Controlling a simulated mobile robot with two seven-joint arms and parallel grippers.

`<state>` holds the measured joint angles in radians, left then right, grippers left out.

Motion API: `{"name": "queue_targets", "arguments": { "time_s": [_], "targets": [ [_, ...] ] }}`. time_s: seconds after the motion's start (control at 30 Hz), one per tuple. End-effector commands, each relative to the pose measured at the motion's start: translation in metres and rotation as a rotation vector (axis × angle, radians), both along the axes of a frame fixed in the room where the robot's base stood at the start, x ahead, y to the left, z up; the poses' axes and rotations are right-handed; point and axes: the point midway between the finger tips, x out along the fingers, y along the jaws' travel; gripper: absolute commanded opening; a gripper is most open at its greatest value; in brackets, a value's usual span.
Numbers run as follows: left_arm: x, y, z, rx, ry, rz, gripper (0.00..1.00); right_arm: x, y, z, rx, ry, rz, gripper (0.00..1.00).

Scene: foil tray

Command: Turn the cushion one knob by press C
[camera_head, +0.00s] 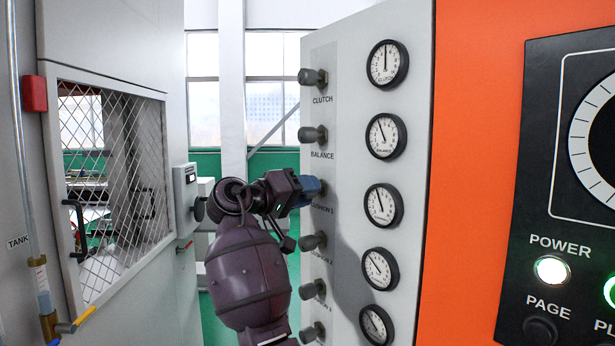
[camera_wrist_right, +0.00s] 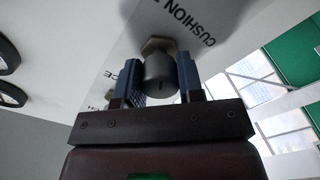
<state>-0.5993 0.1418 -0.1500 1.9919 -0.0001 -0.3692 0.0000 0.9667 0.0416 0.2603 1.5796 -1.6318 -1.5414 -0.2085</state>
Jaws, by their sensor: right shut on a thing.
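The cushion one knob (camera_wrist_right: 160,72) is a grey cylinder on the pale panel, with a hex base behind it and the word CUSHION printed beside it. In the right wrist view it sits between the two blue fingers of my right gripper (camera_wrist_right: 162,78). In the head view my right gripper (camera_head: 310,188) is at the third knob position, over the label that reads CUSHION 1, and it hides that knob. The gripper is shut on the knob. The third gauge (camera_head: 383,204) on the panel has its needle pointing up and slightly left. My left gripper is not in view.
Clutch (camera_head: 312,77) and balance (camera_head: 312,134) knobs sit above, and more knobs (camera_head: 312,241) sit close below. Several gauges line the panel's right side. An orange cabinet (camera_head: 475,120) stands right. A mesh door (camera_head: 115,180) and a grey box (camera_head: 187,200) are at left.

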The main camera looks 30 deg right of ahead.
Motion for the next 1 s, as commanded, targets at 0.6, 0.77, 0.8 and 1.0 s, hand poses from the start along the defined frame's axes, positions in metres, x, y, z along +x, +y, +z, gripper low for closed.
{"name": "queue_targets", "arguments": {
  "time_s": [0.6, 0.77, 0.8, 1.0],
  "targets": [
    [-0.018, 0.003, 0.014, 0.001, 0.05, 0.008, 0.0, 0.0, 0.0, 0.001, -0.012, 0.435, 0.002, 0.11],
    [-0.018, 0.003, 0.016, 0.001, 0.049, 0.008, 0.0, 0.0, 0.0, 0.0, -0.014, 0.477, 0.002, 0.11],
    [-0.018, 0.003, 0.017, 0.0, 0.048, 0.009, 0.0, 0.0, 0.0, 0.0, -0.014, 0.484, 0.003, 0.11],
    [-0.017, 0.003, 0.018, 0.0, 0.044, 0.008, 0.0, 0.0, 0.0, 0.0, -0.015, 0.499, 0.003, 0.11]
  ]
}}
